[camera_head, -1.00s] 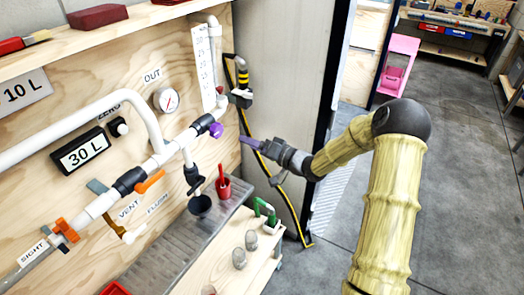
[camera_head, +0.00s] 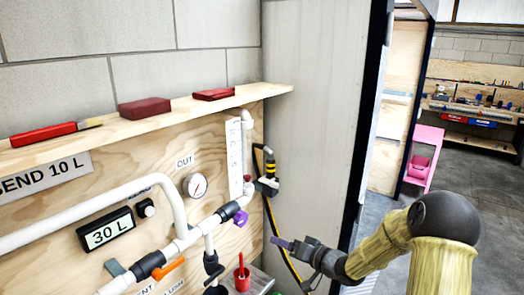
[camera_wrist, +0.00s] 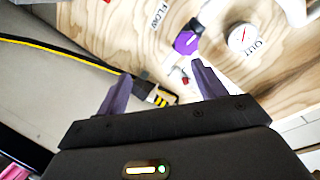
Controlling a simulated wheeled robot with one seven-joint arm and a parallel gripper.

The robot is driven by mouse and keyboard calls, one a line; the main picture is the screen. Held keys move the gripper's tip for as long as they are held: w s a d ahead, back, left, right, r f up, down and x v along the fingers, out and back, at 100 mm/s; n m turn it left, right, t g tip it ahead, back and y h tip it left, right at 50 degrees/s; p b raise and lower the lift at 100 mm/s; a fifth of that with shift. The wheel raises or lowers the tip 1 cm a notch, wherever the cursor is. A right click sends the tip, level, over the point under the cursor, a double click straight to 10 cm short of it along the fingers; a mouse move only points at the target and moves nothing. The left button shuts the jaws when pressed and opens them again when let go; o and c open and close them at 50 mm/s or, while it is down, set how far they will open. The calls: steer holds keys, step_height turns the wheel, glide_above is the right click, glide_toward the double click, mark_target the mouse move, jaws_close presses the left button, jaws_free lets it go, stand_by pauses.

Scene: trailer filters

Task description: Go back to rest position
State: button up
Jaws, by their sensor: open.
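My gripper (camera_head: 280,243) is at the right of the plywood panel in the head view, in front of the pale wall, with my arm reaching in from the lower right. In the wrist view my gripper (camera_wrist: 158,88) shows two purple fingers spread apart with nothing between them. A purple valve handle (camera_head: 241,217) on the pipework is to the left of the gripper and apart from it. The same purple handle (camera_wrist: 186,42) is beyond the fingertips in the wrist view.
A wooden shelf (camera_head: 150,126) holds red items above the panel. White pipes (camera_head: 90,213), a gauge (camera_head: 195,186) and a 30 L display (camera_head: 106,231) are on the panel. A yellow-black cable (camera_head: 275,222) hangs behind my gripper. A pink stand (camera_head: 424,157) and open floor are at the right.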

steer(key=s+d+g+h, duration=0.3)
steer(key=s+g+h, duration=0.1)
steer(key=s, duration=0.9)
steer(key=s+d+g+h, duration=0.3)
steer(key=s+h, duration=0.3)
steer(key=s, duration=0.8)
steer(key=shift+d+g+h, duration=0.35)
steer(key=shift+g+h, duration=0.05)
steer(key=shift+g, duration=0.2)
steer(key=shift+f, duration=0.1)
stand_by(0.8)
